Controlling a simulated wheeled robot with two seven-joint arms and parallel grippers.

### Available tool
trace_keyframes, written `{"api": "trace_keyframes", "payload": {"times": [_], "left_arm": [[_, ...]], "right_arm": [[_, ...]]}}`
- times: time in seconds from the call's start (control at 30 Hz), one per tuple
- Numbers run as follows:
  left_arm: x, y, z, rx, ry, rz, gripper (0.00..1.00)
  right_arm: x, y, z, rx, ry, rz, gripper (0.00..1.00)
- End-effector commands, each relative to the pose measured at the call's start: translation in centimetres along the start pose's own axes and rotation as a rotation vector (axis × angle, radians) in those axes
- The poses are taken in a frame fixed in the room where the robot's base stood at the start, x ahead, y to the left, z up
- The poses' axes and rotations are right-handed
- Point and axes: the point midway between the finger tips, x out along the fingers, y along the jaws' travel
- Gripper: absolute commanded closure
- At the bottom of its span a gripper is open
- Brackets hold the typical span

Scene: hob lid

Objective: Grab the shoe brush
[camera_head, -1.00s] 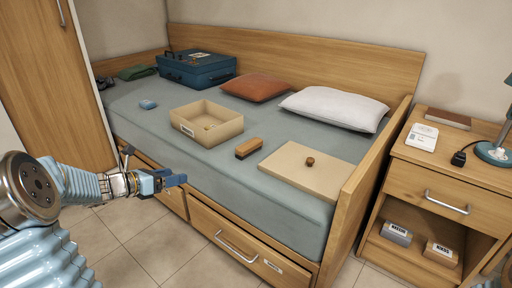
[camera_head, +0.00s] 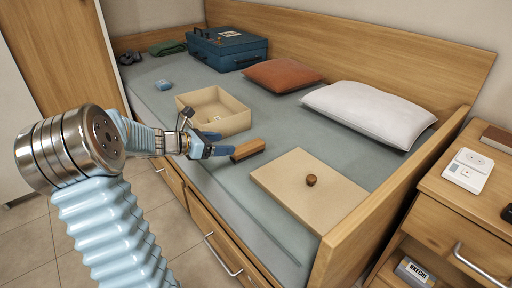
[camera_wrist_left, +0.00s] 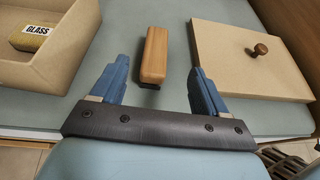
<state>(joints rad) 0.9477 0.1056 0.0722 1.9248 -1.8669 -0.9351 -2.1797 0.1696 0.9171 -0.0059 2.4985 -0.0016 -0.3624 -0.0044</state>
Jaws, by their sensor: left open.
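The shoe brush (camera_head: 248,149) has a wooden back and dark bristles beneath. It lies on the grey-blue bed cover, between the open box and the flat lid. My left gripper (camera_head: 222,150) is open just to the left of the brush in the head view. In the left wrist view the brush (camera_wrist_left: 154,55) lies ahead, between the lines of the two blue fingers of my left gripper (camera_wrist_left: 158,78). Its near end reaches about between the fingertips, and the fingers stand apart from it on both sides. My right gripper is not in view.
The beige open box (camera_head: 240,122) holds a block labelled GLASS (camera_wrist_left: 30,37). The lid (camera_head: 340,201) with a round brown knob (camera_head: 312,180) lies right of the brush.

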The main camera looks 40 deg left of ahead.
Motion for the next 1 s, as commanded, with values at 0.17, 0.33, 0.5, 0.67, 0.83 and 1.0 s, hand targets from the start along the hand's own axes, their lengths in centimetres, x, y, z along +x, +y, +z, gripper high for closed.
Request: {"api": "trace_keyframes", "payload": {"times": [0.17,0.33,0.5,0.67,0.83,1.0], "left_arm": [[4.0,-0.1,-0.1,-0.002,-0.001,-0.005,0.26],[6.4,0.0,-0.1,-0.002,0.000,-0.002,0.26],[7.8,0.1,-0.1,-0.002,0.000,-0.003,0.26],[10.5,0.4,-0.5,-0.003,0.000,-0.003,0.26],[11.9,0.5,-0.4,-0.001,0.000,0.000,0.26],[12.0,0.5,-0.4,0.000,0.000,0.000,0.26]], "right_arm": [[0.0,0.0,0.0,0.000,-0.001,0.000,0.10],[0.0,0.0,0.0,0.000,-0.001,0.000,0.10],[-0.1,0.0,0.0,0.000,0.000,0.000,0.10],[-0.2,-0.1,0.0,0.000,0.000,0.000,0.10],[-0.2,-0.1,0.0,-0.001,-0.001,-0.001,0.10],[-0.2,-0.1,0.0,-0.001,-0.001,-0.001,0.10]]}}
